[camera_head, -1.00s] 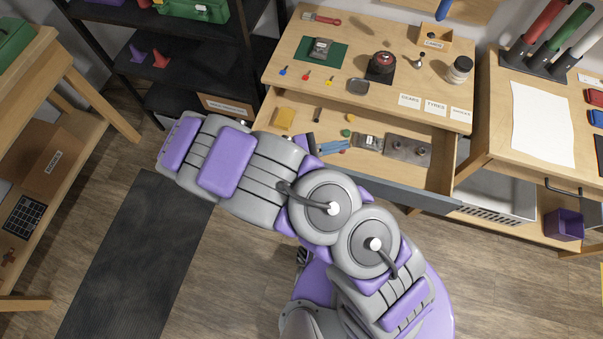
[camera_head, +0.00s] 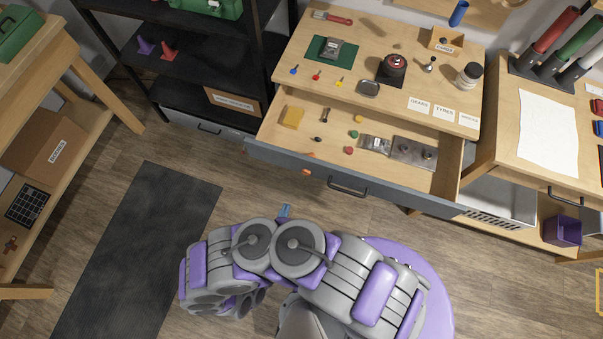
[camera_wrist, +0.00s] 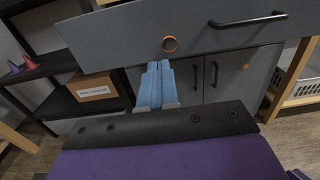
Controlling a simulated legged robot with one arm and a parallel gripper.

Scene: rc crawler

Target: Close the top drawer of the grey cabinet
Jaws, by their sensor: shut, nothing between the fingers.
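The top drawer (camera_head: 350,185) of the grey cabinet is pulled out, its inside showing a yellow block (camera_head: 293,117), a grey metal part, a plate with knobs and small coloured pieces. Its grey front has a dark bar handle (camera_head: 347,189).
The cabinet top (camera_head: 400,50) holds a dark round part, a jar and labels. Black shelves (camera_head: 200,60) stand at left, a wooden bench (camera_head: 535,150) at right. Cabinet doors (camera_wrist: 205,80) are below the drawer. Floor around the dark mat (camera_head: 140,250) is clear.

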